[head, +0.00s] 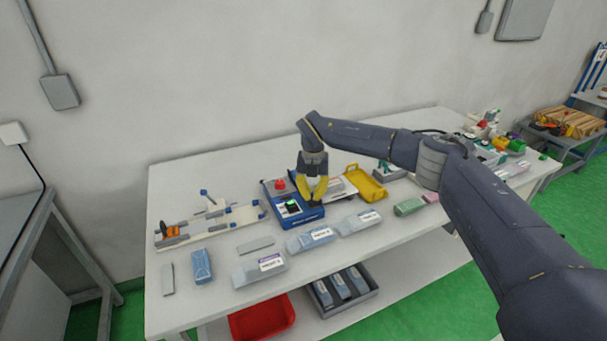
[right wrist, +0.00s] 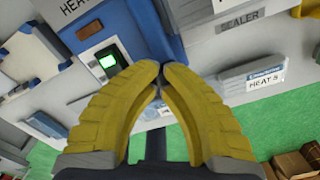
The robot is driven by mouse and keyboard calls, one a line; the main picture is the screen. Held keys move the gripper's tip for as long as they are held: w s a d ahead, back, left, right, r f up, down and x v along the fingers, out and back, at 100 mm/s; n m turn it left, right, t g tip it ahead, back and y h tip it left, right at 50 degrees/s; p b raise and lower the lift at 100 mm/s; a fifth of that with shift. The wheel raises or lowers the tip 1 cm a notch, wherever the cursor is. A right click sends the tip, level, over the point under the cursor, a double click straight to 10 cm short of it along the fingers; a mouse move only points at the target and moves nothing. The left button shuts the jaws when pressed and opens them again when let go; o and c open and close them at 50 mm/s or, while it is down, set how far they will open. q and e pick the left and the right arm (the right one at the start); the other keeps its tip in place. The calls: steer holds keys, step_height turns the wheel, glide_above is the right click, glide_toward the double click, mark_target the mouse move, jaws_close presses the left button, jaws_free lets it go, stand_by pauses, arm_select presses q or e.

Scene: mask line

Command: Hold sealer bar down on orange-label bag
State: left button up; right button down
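The blue heat sealer (head: 290,211) stands near the middle of the table, with a red knob (head: 280,185) on top and a lit green display. It also shows in the right wrist view (right wrist: 95,28), with the green display (right wrist: 108,61) facing up. My right gripper (head: 314,200) points down over the sealer's right side. Its yellow fingertips (right wrist: 161,66) meet with nothing visible between them; contact with the sealer cannot be told. The sealer bar cannot be made out clearly. No orange label is readable on any bag. My left gripper is not in view.
Blue-grey bags with white labels (head: 311,239) and one purple-labelled bag (head: 260,269) lie along the front. A yellow tray (head: 366,183) stands right of the sealer. A white fixture board (head: 205,228) is at left. A red bin (head: 262,317) is below.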

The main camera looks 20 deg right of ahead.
steer(key=shift+r, duration=0.15)
step_height(320, 180, up, 10)
steer(key=w, duration=0.1)
steer(key=shift+w+a+r, duration=0.15)
steer(key=shift+w, duration=0.2)
stand_by(1.1)
steer(key=shift+r, duration=0.2)
step_height(320, 180, up, 5)
steer(key=shift+f, duration=0.15)
stand_by(0.7)
